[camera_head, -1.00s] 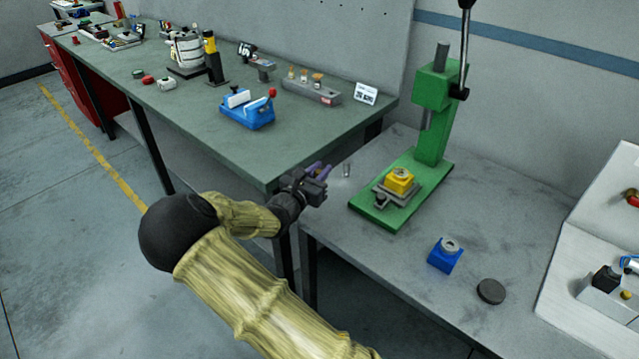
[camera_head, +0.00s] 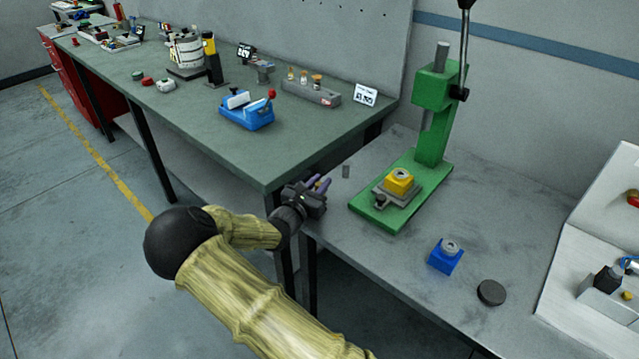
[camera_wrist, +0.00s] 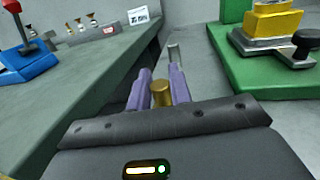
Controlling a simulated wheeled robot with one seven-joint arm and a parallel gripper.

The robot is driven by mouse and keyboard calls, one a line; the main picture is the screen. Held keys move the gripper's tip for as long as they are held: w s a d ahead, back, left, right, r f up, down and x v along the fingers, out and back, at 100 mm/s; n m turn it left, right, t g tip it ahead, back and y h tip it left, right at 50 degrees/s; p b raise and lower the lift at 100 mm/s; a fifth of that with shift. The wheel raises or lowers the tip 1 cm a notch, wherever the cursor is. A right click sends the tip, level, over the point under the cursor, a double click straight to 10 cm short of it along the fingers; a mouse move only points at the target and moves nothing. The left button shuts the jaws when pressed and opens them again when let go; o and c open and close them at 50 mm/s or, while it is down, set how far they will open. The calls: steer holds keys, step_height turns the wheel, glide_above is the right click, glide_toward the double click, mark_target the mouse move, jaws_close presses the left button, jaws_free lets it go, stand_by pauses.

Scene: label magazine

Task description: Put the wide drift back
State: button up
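My gripper (camera_head: 322,184) is over the near left corner of the grey table, left of the green press. In the wrist view its two purple fingers (camera_wrist: 160,88) are closed on a short brass cylinder, which I take for the wide drift (camera_wrist: 161,94). Its lower part is hidden by my gripper. The grey rack (camera_head: 324,97) stands at the back of the green bench, with three brass-topped drifts (camera_head: 304,77) upright toward its left. The rack also shows in the wrist view (camera_wrist: 97,37), beyond my gripper to the left.
A small grey cylinder (camera_head: 345,172) shows just beyond my fingertips. The green press (camera_head: 432,140) holds a yellow block (camera_head: 397,182). A blue block (camera_head: 445,258) and dark disc (camera_head: 491,292) lie nearer. A blue vise (camera_head: 250,113) and white card (camera_head: 365,94) flank the rack.

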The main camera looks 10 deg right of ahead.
steer(key=o, duration=0.3)
steer(key=shift+o, duration=0.2)
steer(key=shift+r, duration=0.1)
steer(key=shift+a, duration=0.15)
steer(key=v, duration=1.1)
steer(key=shift+s+a, duration=0.2)
steer(key=shift+s, duration=0.15)
